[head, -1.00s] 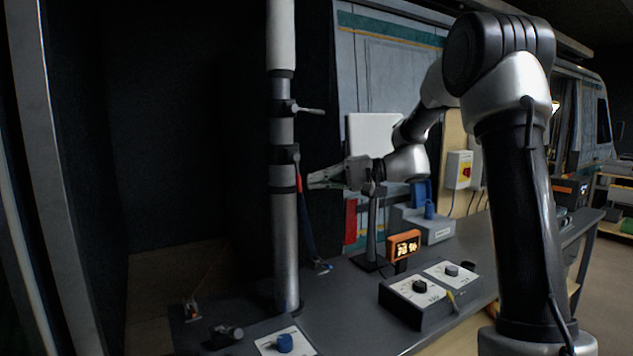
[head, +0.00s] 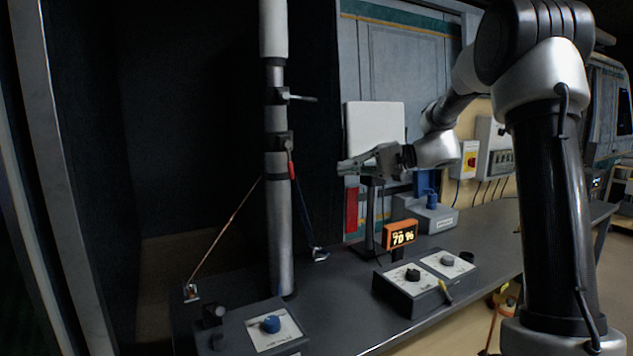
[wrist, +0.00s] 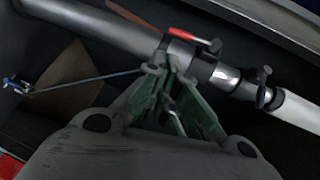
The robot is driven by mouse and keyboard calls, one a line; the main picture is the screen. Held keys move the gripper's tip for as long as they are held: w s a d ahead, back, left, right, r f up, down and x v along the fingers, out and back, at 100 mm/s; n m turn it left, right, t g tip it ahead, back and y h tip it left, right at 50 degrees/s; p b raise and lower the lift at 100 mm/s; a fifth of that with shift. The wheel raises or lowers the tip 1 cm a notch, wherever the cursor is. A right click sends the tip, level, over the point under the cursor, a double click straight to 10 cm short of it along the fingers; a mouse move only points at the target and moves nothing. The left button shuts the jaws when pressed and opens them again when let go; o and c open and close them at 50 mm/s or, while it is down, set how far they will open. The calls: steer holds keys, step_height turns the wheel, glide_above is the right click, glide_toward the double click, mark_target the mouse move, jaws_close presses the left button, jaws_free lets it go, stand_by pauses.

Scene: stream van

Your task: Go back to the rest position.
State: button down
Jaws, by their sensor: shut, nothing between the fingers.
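My gripper (head: 352,165) is at the end of my raised arm, to the right of the upright metal mast (head: 279,215) in the head view. It is shut and empty, pointing left towards the mast with a gap between in that view. In the wrist view my gripper (wrist: 172,72) shows its green-sided fingers together, with the mast (wrist: 125,25) crossing behind their tips. A red-handled lever (head: 291,170) sits on a mast collar; it also shows in the wrist view (wrist: 192,37).
A grey bench carries a box with a blue knob (head: 271,324), a two-dial box (head: 412,298), an orange display reading 70 % (head: 401,234) and a blue-topped device (head: 431,216). Thin stay lines run from the mast to the bench. A white panel (head: 375,128) stands behind my gripper.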

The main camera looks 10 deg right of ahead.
steer(key=s+d+f+m+g+h, duration=0.25)
steer(key=s+d+f+h, duration=0.35)
steer(key=s+f, duration=0.55)
steer(key=s+d+r+n+t+h, duration=0.1)
steer(key=s+d+h, duration=0.3)
steer(key=s, duration=0.7)
steer(key=s+d+r+n+t+h, duration=0.1)
steer(key=s+d+n+h, duration=0.3)
steer(key=s, duration=0.8)
steer(key=shift+d+r+t+h, duration=0.4)
steer(key=shift+r+h, duration=0.1)
steer(key=shift+r, duration=0.3)
steer(key=c, duration=2.2)
jaws_free()
steer(key=shift+s, duration=0.1)
